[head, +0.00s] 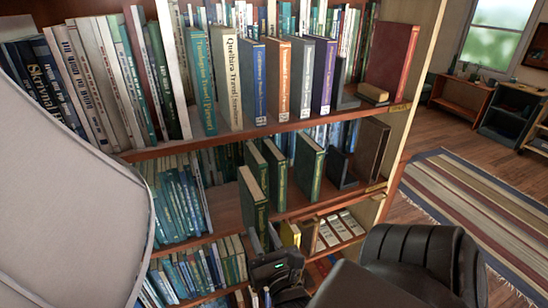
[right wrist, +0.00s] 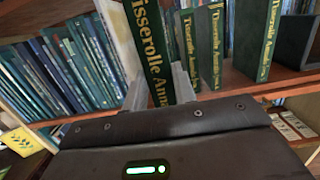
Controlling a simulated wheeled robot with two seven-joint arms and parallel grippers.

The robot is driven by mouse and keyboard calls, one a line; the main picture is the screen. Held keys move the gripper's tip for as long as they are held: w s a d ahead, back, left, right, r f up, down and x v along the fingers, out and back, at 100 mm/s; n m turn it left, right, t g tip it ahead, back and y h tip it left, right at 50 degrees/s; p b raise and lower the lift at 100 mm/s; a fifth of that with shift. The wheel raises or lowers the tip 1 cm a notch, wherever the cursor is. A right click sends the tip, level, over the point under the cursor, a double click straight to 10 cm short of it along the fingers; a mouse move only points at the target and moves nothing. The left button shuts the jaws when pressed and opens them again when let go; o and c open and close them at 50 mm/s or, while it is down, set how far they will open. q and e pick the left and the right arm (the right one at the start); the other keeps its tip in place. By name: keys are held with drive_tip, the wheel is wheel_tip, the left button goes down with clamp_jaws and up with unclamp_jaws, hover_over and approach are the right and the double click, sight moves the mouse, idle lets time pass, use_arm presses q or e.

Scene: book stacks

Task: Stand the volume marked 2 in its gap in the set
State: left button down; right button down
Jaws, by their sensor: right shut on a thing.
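My right gripper (head: 270,252) is shut on a green volume (head: 254,203) with gold lettering, held upright in front of the middle shelf. In the right wrist view this held volume (right wrist: 150,50) stands between the fingertips, its spine reading "Tisserolle Annals" in part. Matching green volumes stand on the middle shelf: two close together (head: 275,172), and one farther right (head: 309,170). A book-wide gap lies between the pair and that one; the gap also shows in the right wrist view. The held volume is left of the gap and nearer me. No volume number is readable. My left gripper is not in view.
A dark bookend (head: 341,168) stands right of the set, with a dark upright book (head: 372,148) beyond. Teal books (head: 178,205) fill the shelf's left. The upper shelf (head: 290,127) overhangs the set. A pale curved shape covers the lower left; I cannot tell what it is.

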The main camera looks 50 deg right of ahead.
drive_tip(key=f+b+x, duration=0.2)
drive_tip(key=b+x, duration=1.1)
drive_tip(key=x, duration=0.3)
drive_tip(key=shift+w, duration=0.25)
drive_tip(key=f+b, duration=0.3)
drive_tip(key=b, duration=0.1)
drive_tip(key=shift+w+d+f, duration=0.25)
drive_tip(key=shift+d+f, duration=0.05)
drive_tip(key=shift+f, duration=0.1)
drive_tip(key=shift+f, duration=0.1)
